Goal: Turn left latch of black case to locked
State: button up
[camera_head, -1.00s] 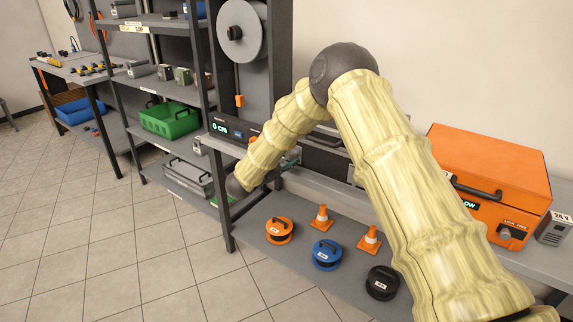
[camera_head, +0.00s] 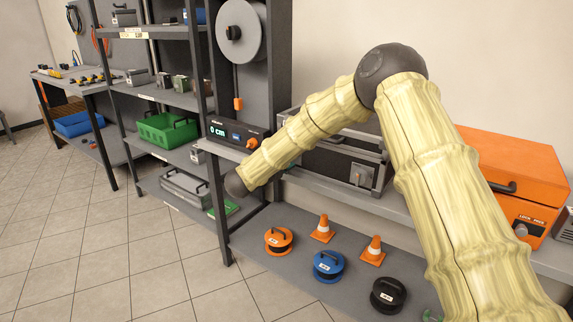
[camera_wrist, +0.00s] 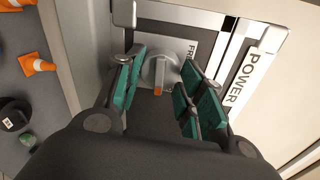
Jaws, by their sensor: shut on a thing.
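The black case (camera_head: 330,163) with silver edges stands on the grey bench in the head view, its left part hidden behind my forearm. A metal latch (camera_head: 362,175) shows on the right of its front. In the wrist view, my gripper (camera_wrist: 163,72) has its teal-padded fingers on either side of a round grey latch knob (camera_wrist: 158,68) with an orange mark pointing toward the bottom of the picture. My gripper is shut on this knob. A partly covered label beside it starts with "FR". My gripper is hidden in the head view.
A "POWER" label (camera_wrist: 244,78) lies right of the knob. A display unit (camera_head: 235,133) reading 0 cm stands left of the case, and an orange case (camera_head: 515,165) right. Reels and cones (camera_head: 322,228) fill the shelf below. Floor (camera_head: 110,235) is clear at left.

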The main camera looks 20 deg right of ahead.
jog(key=shift+f+m, duration=0.1)
jog(key=shift+m, duration=0.2)
dwell(0.4)
jog(key=o, duration=1)
jog(key=shift+s, duration=0.1)
jog(key=v, duration=1.2)
